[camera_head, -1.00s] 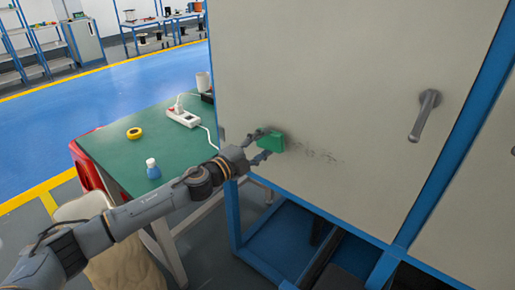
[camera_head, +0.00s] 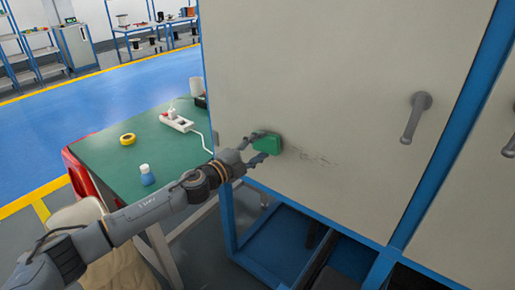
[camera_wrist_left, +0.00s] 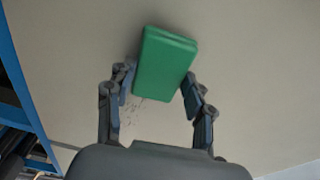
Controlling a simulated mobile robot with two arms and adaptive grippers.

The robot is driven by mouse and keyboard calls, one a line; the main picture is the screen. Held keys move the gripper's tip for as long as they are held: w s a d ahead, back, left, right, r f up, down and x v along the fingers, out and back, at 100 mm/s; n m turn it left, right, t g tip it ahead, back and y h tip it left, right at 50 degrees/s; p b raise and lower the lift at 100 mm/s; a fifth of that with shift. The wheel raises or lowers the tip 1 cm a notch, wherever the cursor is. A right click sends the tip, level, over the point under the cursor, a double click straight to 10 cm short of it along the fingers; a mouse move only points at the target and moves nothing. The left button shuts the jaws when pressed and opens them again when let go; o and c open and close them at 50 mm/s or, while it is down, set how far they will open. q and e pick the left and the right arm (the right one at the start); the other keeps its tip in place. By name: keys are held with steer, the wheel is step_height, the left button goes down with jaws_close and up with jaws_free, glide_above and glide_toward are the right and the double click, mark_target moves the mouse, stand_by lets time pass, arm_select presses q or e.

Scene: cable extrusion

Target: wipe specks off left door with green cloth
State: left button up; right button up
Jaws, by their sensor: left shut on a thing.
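The left door (camera_head: 330,70) is a large beige panel in a blue frame. Dark specks (camera_head: 312,157) lie in a streak on it, to the right of my left gripper. My left gripper (camera_head: 257,149) is shut on the folded green cloth (camera_head: 268,144) and holds it at the door's surface. In the left wrist view the green cloth (camera_wrist_left: 165,65) is between the two fingers, with a few specks (camera_wrist_left: 135,110) beside the left finger. Whether the cloth touches the door is hard to tell. My right gripper is not in view.
A grey door handle (camera_head: 416,117) sticks out to the right of the specks.

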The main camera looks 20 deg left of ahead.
arm_select(q)
steer(key=shift+w+d, duration=0.2)
steer(key=shift+w, duration=0.35)
